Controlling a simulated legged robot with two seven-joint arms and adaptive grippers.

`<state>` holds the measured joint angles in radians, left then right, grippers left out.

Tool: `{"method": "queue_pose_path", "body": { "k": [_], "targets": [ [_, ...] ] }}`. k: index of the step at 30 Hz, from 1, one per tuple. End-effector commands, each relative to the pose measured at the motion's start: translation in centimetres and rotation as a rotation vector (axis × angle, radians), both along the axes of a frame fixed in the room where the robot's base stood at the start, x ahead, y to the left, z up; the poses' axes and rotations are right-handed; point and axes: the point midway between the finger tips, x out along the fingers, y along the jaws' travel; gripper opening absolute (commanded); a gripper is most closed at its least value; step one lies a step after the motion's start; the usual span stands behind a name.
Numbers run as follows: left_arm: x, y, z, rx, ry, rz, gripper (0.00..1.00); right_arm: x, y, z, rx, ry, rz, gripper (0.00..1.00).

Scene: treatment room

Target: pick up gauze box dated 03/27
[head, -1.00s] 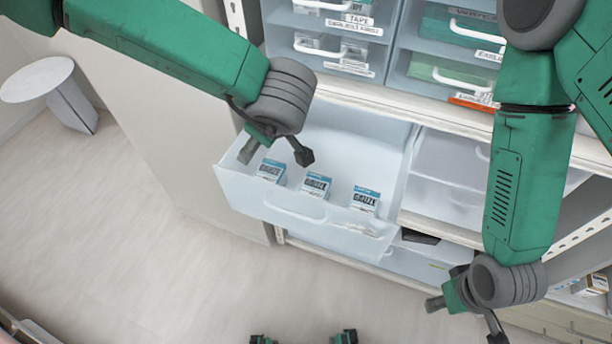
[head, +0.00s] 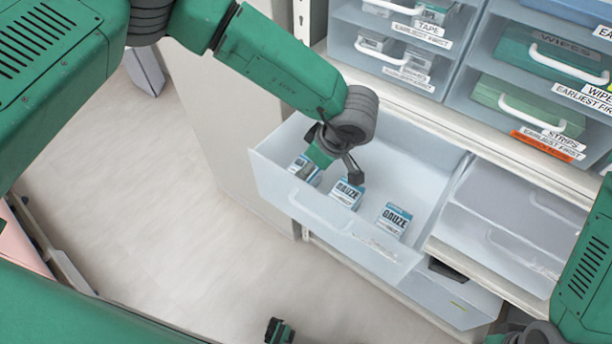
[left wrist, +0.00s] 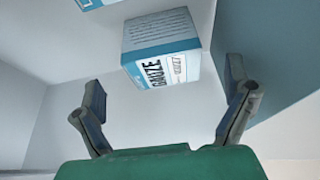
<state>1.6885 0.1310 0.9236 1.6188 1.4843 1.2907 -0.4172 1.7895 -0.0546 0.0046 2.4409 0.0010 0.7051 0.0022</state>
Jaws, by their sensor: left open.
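Three white-and-blue gauze boxes stand in a row in the open drawer in the head view: a left one (head: 305,169), a middle one (head: 346,193) and a right one (head: 393,220). My left gripper (head: 337,163) is open and empty above the left end of the row, partly covering the left box. Part of another box (left wrist: 94,3) shows at the top edge.
The translucent drawer (head: 275,180) has walls around the boxes and a front handle. Labelled bins of tape (head: 410,50), wipes (head: 545,60) and strips (head: 515,105) stand above. A closed drawer (head: 500,225) is to the right. Open floor lies left.

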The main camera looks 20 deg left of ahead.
Motion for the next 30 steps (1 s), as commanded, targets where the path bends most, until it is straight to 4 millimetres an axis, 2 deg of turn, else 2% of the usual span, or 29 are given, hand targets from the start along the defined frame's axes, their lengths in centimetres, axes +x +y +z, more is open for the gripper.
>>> {"method": "queue_pose_path", "body": {
  "k": [5, 15, 23, 24, 28, 30],
  "targets": [
    [0.1, 0.6, -1.1, -0.001, 0.0, 0.001, 0.95, 0.0, 0.0, 0.1, 0.0, 0.0, 0.0, 0.4],
    [0.6, 1.7, -5.3, 0.001, -0.001, 0.001, 0.95, 0.0, 0.0, 0.7, 0.0, 0.0, 0.0, 0.4],
    [0.7, 1.8, -5.7, 0.0, -0.003, -0.001, 0.95, 0.0, 0.0, 0.7, 0.0, 0.0, 0.0, 0.4],
    [0.7, 1.8, -5.7, 0.0, -0.002, -0.001, 0.91, 0.0, 0.0, 0.7, 0.0, 0.0, 0.0, 0.4],
    [0.7, 1.8, -5.7, 0.0, -0.002, -0.001, 0.46, 0.0, 0.0, 0.7, 0.0, 0.0, 0.0, 0.4],
    [0.7, 1.8, -5.7, 0.0, -0.002, -0.001, 0.45, 0.0, 0.0, 0.7, 0.0, 0.0, 0.0, 0.4]
  ]
}}
